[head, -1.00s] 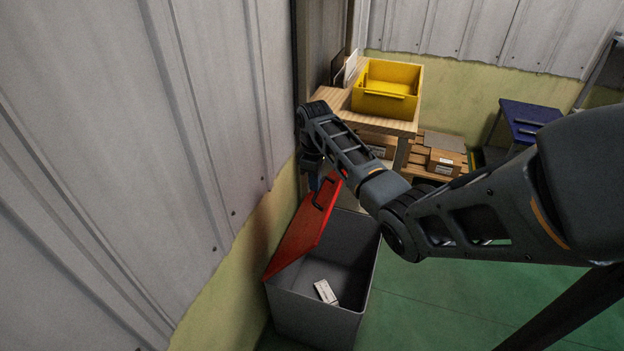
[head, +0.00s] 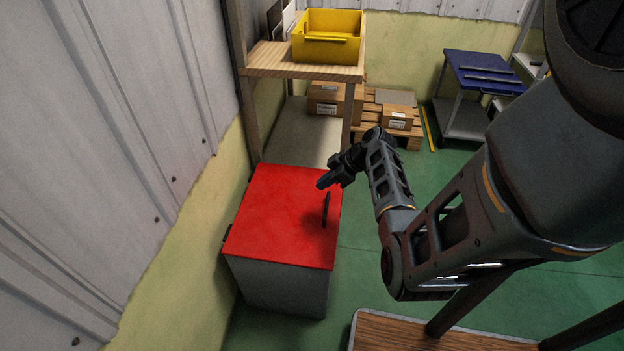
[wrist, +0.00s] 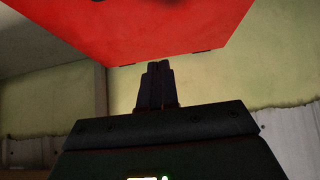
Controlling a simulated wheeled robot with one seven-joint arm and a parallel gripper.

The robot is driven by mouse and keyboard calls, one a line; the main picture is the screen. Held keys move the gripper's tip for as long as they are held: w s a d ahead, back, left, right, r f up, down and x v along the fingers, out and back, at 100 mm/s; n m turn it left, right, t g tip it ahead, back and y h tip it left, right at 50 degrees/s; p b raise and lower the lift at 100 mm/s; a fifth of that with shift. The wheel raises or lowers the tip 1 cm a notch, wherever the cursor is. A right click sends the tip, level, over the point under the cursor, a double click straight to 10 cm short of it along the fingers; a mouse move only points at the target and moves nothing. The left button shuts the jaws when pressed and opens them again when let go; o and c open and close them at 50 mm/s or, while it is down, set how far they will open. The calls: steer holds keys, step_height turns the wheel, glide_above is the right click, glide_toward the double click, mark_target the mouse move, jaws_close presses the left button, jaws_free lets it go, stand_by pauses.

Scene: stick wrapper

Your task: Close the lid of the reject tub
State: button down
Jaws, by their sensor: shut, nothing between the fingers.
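The reject tub (head: 280,286) is a grey box standing on the floor by the left wall. Its red lid (head: 275,210) lies flat over the top, and the inside is hidden. A dark handle (head: 326,210) sits near the lid's right edge. My gripper (head: 321,184) is shut and empty, just above the lid's right side near the handle; I cannot tell whether it touches. In the wrist view the red lid (wrist: 150,25) fills the top, with the shut fingers (wrist: 155,68) below it in the picture.
A wooden bench (head: 270,60) with a yellow bin (head: 328,38) stands behind the tub. Boxes (head: 398,116) rest on a pallet beyond. A blue-topped cart (head: 480,70) stands at the back right. A brown wooden top (head: 400,334) is at the front. Green floor is clear right of the tub.

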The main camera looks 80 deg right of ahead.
steer(key=s+f+b, duration=0.1)
steer(key=f+b, duration=0.1)
steer(key=s+f+t+b, duration=0.1)
steer(key=f+b, duration=0.2)
steer(key=s+f+t+b, duration=0.1)
steer(key=f+b, duration=0.1)
steer(key=f, duration=0.1)
steer(key=shift+d+f, duration=0.1)
steer(key=shift+f, duration=0.05)
steer(key=shift+s+f+b, duration=0.3)
steer(key=shift+f+b, duration=0.45)
steer(key=shift+b, duration=0.25)
